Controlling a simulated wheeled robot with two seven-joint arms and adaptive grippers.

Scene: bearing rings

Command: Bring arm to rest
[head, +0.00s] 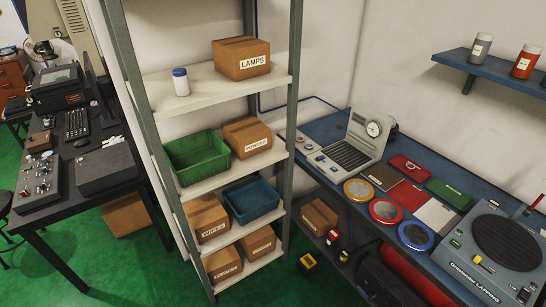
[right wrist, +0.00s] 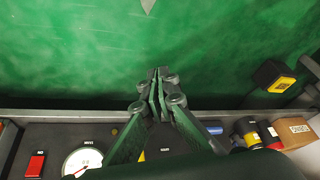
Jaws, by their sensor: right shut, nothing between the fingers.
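My right gripper (right wrist: 157,82) shows in the right wrist view. Its fingers are together, with nothing between them. It is over the green floor (right wrist: 150,40), just past a grey shelf edge (right wrist: 75,116). Neither gripper nor arm shows in the head view, and my left gripper is not seen in any view.
The right wrist view shows a round white dial (right wrist: 83,160), a red part (right wrist: 36,164), small containers and a cardboard box (right wrist: 294,132) along the shelf. The head view shows a shelf rack (head: 215,90), a blue workbench (head: 330,125) with coloured rings, and a dark desk (head: 105,130).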

